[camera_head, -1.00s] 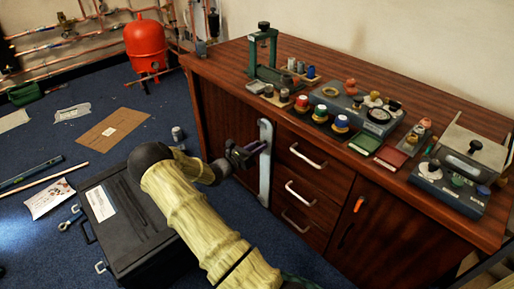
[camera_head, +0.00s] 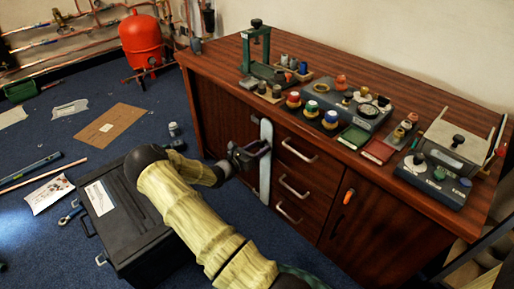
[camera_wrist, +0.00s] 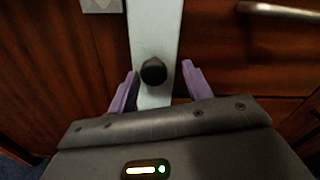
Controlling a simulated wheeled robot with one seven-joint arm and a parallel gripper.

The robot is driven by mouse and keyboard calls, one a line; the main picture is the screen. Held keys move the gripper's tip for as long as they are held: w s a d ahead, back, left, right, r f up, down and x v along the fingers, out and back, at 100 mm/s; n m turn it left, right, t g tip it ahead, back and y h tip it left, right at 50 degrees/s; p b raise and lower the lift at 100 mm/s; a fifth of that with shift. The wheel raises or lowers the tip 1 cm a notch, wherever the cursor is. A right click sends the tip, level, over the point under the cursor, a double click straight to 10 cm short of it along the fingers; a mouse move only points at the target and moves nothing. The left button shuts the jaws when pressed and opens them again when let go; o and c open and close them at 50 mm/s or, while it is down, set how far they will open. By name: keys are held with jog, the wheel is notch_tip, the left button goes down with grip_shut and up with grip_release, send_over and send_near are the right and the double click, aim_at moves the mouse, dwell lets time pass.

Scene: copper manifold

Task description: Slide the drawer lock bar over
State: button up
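The lock bar (camera_head: 265,182) is a pale grey upright strip on the cabinet front, just left of the drawer handles. In the wrist view the bar (camera_wrist: 153,25) runs down the middle and carries a round black knob (camera_wrist: 153,71). My gripper (camera_head: 258,149) is at the bar's mid height in the head view and hides part of it. In the wrist view my gripper's purple fingers (camera_wrist: 159,72) stand apart on either side of the knob, with gaps showing. Whether a finger touches the knob or bar is not clear.
The wooden top (camera_head: 215,62) holds a green press and several small parts. A black case (camera_head: 125,220) stands on the floor at left.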

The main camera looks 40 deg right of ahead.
jog(key=shift+w, duration=0.1)
jog(key=shift+a+r, duration=0.1)
jog(key=shift+a, duration=0.25)
jog(key=s+a+p, duration=0.1)
jog(key=a+p, duration=0.3)
jog(key=a, duration=1.2)
jog(key=shift+s+a, duration=0.2)
jog(key=shift+a, duration=0.1)
